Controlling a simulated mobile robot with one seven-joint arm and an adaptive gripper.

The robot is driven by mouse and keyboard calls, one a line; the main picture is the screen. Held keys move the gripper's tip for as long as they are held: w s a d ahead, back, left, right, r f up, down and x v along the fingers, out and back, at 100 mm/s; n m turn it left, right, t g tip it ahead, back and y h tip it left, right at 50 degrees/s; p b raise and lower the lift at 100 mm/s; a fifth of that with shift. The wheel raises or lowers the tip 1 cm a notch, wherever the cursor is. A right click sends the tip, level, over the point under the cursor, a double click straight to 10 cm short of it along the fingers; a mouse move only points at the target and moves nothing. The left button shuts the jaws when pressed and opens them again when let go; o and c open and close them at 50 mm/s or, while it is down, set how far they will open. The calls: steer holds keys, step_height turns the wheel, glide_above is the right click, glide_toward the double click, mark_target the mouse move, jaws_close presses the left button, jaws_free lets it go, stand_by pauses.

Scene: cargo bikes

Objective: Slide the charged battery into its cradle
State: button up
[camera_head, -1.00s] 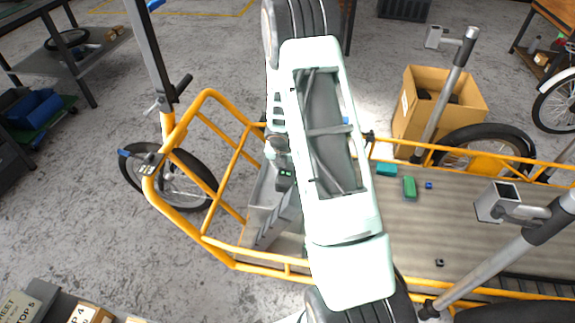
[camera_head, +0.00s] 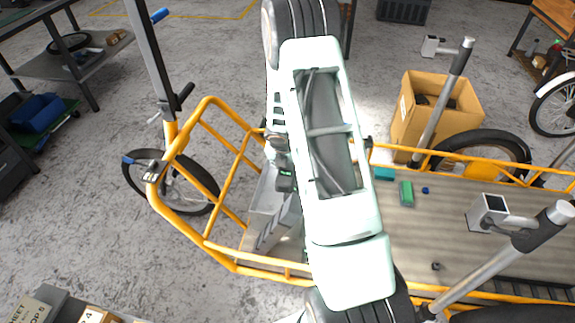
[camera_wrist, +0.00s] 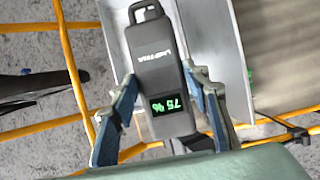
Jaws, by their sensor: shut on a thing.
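The battery (camera_wrist: 165,65) is a dark grey block with a loop handle at one end and a green lit display. My gripper (camera_wrist: 158,76) is shut on its sides, one blue-grey finger on each. In the head view, the battery (camera_head: 285,183) shows only in small part beside my arm, which hides most of the gripper. A light grey metal channel (camera_wrist: 236,50), which looks like the cradle, lies behind and beside the battery. It also shows in the head view (camera_head: 262,195), inside the yellow frame. I cannot tell whether battery and channel touch.
The yellow tube rails (camera_head: 222,190) of the cargo bike surround the channel. The deck (camera_head: 450,235) to the right carries a green block (camera_head: 406,193), a teal block (camera_head: 384,173) and small parts. A cardboard box (camera_head: 405,125) stands behind.

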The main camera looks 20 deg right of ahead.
steer(key=shift+r+p, duration=0.9)
steer(key=shift+r, duration=0.25)
steer(key=shift+w, duration=0.1)
